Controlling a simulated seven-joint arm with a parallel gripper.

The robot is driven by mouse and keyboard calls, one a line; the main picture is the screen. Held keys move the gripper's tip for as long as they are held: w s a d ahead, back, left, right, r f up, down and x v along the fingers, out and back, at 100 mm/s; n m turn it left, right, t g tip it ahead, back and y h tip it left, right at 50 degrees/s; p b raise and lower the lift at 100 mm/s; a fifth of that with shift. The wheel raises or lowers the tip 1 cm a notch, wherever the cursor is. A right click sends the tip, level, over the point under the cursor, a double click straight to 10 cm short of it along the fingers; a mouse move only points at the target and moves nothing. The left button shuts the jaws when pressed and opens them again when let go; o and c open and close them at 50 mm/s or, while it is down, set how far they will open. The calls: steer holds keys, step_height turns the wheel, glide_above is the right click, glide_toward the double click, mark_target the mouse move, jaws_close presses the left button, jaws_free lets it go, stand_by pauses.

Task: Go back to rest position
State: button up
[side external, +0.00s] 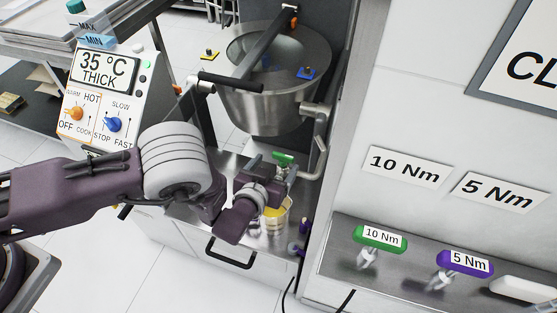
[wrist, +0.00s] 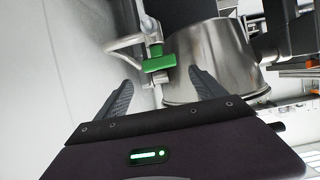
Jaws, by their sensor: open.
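My gripper (side external: 279,176) is in front of the mixer, below the steel bowl (side external: 270,108). In the wrist view my gripper (wrist: 161,82) has its two dark fingers spread apart with nothing between them. A green handle (wrist: 158,64) appears just beyond the fingertips, between them in the picture and seemingly apart from them. The same green handle (side external: 284,158) shows in the side view under the bowl, close to my fingers. The bowl (wrist: 212,62) is just behind the right finger in the wrist view.
A bent metal pipe (side external: 318,140) stands right of my gripper. A yellow-filled container (side external: 275,213) is below it, partly hidden. A control panel (side external: 105,95) reads 35 °C THICK. Green 10 Nm (side external: 380,238) and purple 5 Nm (side external: 465,263) handles sit on a right-hand shelf.

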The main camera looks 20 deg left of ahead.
stand_by(0.4)
steer(key=w+a+r+n+g, duration=0.2)
steer(key=w+r+g, duration=0.1)
steer(key=r, duration=0.9)
steer(key=s+a+r+g+h, duration=0.1)
steer(key=s+a+r, duration=0.25)
steer(key=r, duration=0.55)
steer(key=s+a+r+g+h, duration=0.1)
steer(key=s+a+r, duration=0.25)
steer(key=r, duration=0.55)
steer(key=s+a+r+m+g, duration=0.1)
steer(key=s+a+r, duration=0.6)
steer(key=s, duration=0.3)
steer(key=s+a+g+y, duration=0.1)
steer(key=s+a, duration=0.3)
steer(key=s, duration=0.5)
steer(key=s+a+g+y, duration=0.1)
steer(key=s+a, duration=0.2)
steer(key=s, duration=0.6)
steer(key=shift+s+a+f+m, duration=0.15)
steer(key=shift+a+f+m, duration=0.1)
steer(key=shift+a+m, duration=0.15)
